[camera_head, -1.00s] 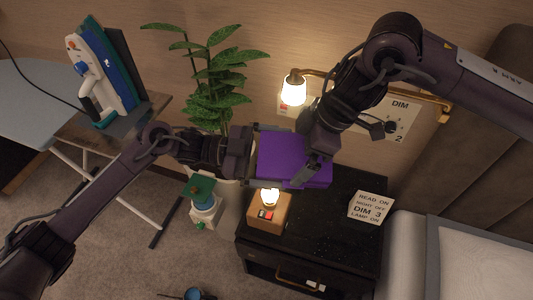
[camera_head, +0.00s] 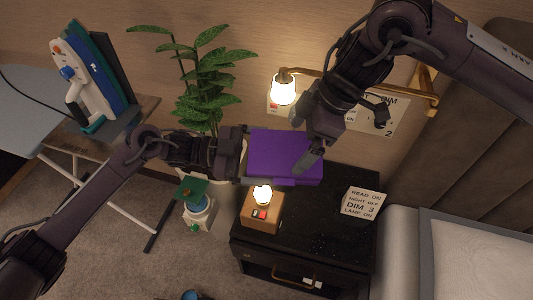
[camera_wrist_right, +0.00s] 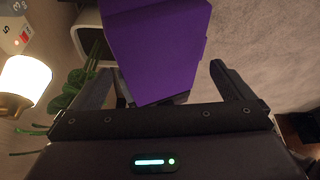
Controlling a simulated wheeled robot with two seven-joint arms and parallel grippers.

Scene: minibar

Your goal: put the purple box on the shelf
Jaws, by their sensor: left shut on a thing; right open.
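The purple box (camera_head: 272,150) is held up in the air over the back left of the black nightstand (camera_head: 335,215). My left gripper (camera_head: 246,158) is shut on its left side. My right gripper (camera_head: 308,155) is open at the box's right end, with a finger overlapping it in the head view. In the right wrist view the purple box (camera_wrist_right: 160,50) lies ahead of and between the open fingers (camera_wrist_right: 163,85), with gaps on both sides. I cannot tell which surface is the shelf.
A small wooden block with a glowing bulb (camera_head: 262,210) and a sign card (camera_head: 363,204) stand on the nightstand. A lit wall lamp (camera_head: 284,88) and a plant (camera_head: 205,85) are behind. An iron (camera_head: 88,85) stands at left, a bed (camera_head: 475,255) at right.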

